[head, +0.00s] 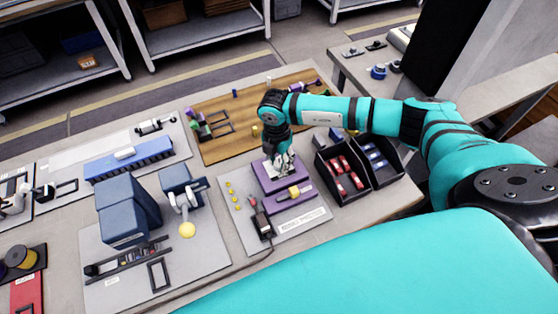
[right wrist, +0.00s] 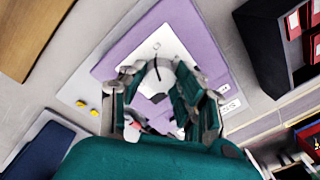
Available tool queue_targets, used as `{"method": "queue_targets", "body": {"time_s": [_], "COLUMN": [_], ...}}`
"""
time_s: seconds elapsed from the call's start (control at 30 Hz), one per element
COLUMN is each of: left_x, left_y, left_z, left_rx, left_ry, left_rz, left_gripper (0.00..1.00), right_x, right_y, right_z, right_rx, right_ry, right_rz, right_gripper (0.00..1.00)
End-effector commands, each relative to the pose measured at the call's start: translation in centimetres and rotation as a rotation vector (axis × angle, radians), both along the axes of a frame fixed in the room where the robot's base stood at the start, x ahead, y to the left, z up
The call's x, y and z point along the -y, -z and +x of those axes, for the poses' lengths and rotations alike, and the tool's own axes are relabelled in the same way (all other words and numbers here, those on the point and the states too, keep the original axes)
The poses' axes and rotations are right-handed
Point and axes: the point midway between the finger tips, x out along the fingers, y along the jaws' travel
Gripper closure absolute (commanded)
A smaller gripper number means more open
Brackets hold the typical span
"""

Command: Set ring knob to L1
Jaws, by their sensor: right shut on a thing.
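A purple box-like unit (head: 265,178) stands on a light grey panel right of the table's middle; its purple top face also fills the middle of the right wrist view (right wrist: 190,35). My right gripper (head: 281,168) points down over this top face. In the right wrist view my right gripper (right wrist: 160,88) has its two fingers closed around a pale round knob (right wrist: 158,74), which I take for the ring knob. Fingers cover its sides, and no L1 mark is readable. My left gripper is not in view.
Black bins (head: 341,170) with red and blue parts stand right of the purple unit. A wooden board (head: 225,140) lies behind it. Blue-grey equipment (head: 125,207) and a lever with a yellow ball (head: 187,229) stand to the left. Small yellow buttons (head: 233,197) sit beside the unit.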

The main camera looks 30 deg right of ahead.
Motion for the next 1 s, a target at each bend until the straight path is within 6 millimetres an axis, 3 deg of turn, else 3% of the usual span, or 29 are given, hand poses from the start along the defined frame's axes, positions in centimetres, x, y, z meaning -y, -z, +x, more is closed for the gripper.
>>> {"method": "queue_targets", "body": {"time_s": [1.0], "left_x": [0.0], "left_y": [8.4], "left_z": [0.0], "left_rx": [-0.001], "left_ry": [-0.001], "left_rz": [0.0], "left_gripper": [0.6], "right_x": [-0.1], "right_y": [0.3], "right_z": [0.1], "right_rx": [0.005], "right_ry": [-0.939], "right_rz": [0.0], "right_gripper": [1.0]}}
